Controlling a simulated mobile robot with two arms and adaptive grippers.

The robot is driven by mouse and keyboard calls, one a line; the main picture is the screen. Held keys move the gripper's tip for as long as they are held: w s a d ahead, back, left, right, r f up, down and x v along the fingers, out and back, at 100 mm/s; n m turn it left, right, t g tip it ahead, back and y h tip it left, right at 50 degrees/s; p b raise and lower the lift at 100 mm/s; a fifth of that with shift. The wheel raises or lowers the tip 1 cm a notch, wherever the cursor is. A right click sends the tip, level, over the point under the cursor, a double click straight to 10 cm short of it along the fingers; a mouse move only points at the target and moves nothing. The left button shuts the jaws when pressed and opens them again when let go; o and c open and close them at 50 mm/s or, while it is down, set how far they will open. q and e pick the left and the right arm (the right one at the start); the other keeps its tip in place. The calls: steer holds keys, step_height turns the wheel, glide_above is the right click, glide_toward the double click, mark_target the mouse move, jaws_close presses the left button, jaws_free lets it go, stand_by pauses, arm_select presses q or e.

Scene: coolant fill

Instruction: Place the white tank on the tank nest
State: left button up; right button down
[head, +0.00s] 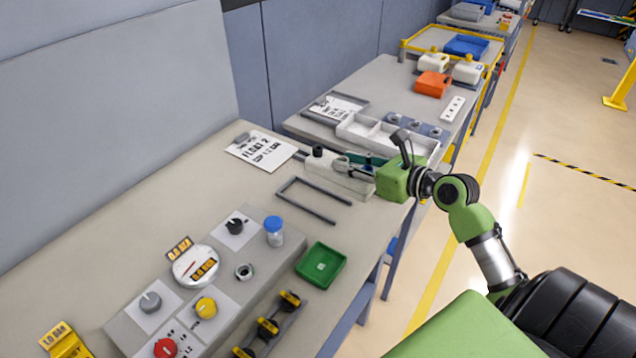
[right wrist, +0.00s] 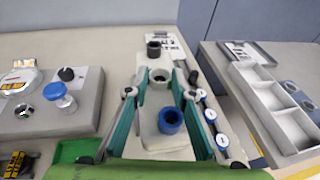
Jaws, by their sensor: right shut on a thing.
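The white tank (head: 338,174) is a long pale block with a black cap at its far end. In the right wrist view the tank (right wrist: 150,145) also shows a white neck and a blue-rimmed port on top. My right gripper (head: 352,163) is shut on the tank. Its teal fingers (right wrist: 160,92) lie along both sides of the tank. A grey U-shaped frame (head: 298,206), which looks like the tank nest, lies empty on the bench just in front of the tank. I cannot tell whether the tank touches the bench. My left gripper is not in view.
A printed card (head: 262,150) lies behind the tank. A control panel (head: 125,328) with knobs and a gauge, and a green tray (head: 321,264), stand nearer. A white divided tray (head: 362,130) is on the neighbouring bench.

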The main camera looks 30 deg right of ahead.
mark_target(322, 172)
steer(key=w+f, duration=0.1)
steer(key=w+a, duration=0.1)
steer(key=w+f, duration=0.1)
steer(key=w, duration=0.1)
steer(key=shift+a+f, duration=0.3)
steer(key=shift+f, duration=0.05)
steer(key=w+f, duration=0.1)
steer(key=w+a+f, duration=0.1)
steer(key=f, duration=0.1)
steer(key=shift+w+a+f, duration=0.1)
steer(key=shift+w+f, duration=0.05)
steer(key=shift+w, duration=0.15)
steer(key=shift+w+f, duration=0.15)
steer(key=shift+f, duration=0.05)
steer(key=f, duration=0.3)
steer(key=shift+w+a+f, duration=0.2)
steer(key=shift+w, duration=0.1)
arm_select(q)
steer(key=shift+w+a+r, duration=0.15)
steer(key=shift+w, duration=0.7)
arm_select(e)
steer(key=shift+f, duration=0.25)
steer(key=shift+f, duration=0.1)
steer(key=c, duration=1.7)
jaws_free()
